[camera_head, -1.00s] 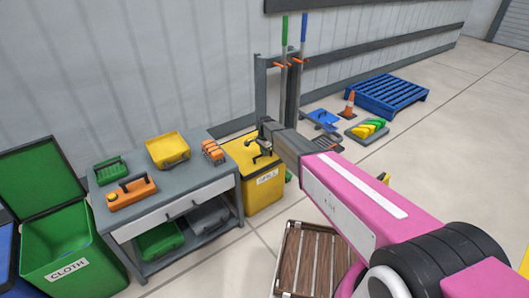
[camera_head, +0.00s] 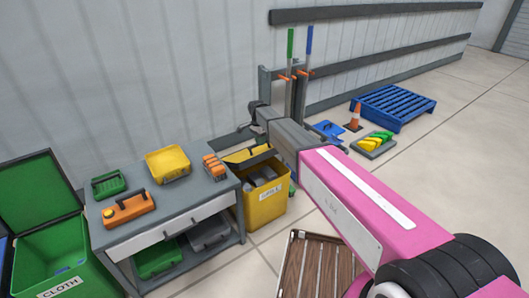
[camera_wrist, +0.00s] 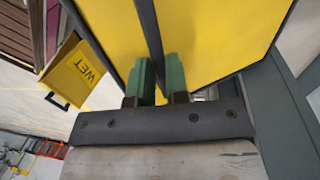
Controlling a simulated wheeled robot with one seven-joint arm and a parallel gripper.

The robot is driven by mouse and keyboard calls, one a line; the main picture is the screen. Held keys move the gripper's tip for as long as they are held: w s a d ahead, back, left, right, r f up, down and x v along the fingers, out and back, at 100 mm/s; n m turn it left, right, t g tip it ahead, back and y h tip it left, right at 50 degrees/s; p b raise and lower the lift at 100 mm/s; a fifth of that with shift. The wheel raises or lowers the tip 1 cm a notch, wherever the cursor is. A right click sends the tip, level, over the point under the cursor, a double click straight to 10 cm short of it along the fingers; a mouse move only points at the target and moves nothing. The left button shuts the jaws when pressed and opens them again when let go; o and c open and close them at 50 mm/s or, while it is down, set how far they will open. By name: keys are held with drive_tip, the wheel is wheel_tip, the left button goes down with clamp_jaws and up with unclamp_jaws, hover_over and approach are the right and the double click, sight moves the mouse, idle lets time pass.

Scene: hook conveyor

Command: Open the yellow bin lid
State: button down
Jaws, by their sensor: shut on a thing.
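The yellow bin (camera_head: 265,207) stands at the right end of the grey workbench, with a white label on its front. Its lid (camera_head: 236,156) is tilted up, partly open, and dark contents show inside the bin. My gripper (camera_head: 256,108) is above and behind the bin's front; its fingertips are hard to make out in the head view. In the wrist view my gripper's green-tipped fingers (camera_wrist: 155,84) are shut on a dark strip, with yellow panels (camera_wrist: 215,40) on both sides of it. The strip looks like part of the lid.
The workbench (camera_head: 190,200) holds a yellow case (camera_head: 168,163), an orange toolbox (camera_head: 128,207) and a green carrier (camera_head: 108,184). A green cloth bin (camera_head: 60,245) stands left. A wooden slatted crate (camera_head: 315,265) is in front. A rack with upright poles (camera_head: 290,55) stands behind.

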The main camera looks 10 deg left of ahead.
drive_tip(key=w+a+r, duration=0.2)
drive_tip(key=w+a, duration=0.6)
drive_tip(key=a, duration=0.2)
drive_tip(key=w+a+r, duration=0.3)
drive_tip(key=w+a, duration=0.6)
drive_tip(key=a, duration=0.1)
drive_tip(key=shift+r, duration=0.3)
drive_tip(key=c, duration=1.8)
unclamp_jaws()
drive_tip(key=shift+w+a+f, duration=0.15)
drive_tip(key=shift+a, duration=0.1)
drive_tip(key=o, duration=0.3)
drive_tip(key=shift+s+d, duration=0.25)
drive_tip(key=shift+o, duration=0.2)
drive_tip(key=shift+w+a+r, duration=0.4)
drive_tip(key=shift+r, duration=0.3)
drive_tip(key=o, duration=0.3)
drive_tip(key=w+a+f, duration=0.1)
drive_tip(key=w+a, duration=0.7)
drive_tip(key=a, duration=0.1)
drive_tip(key=shift+w+a, duration=0.2)
drive_tip(key=shift+a, duration=0.15)
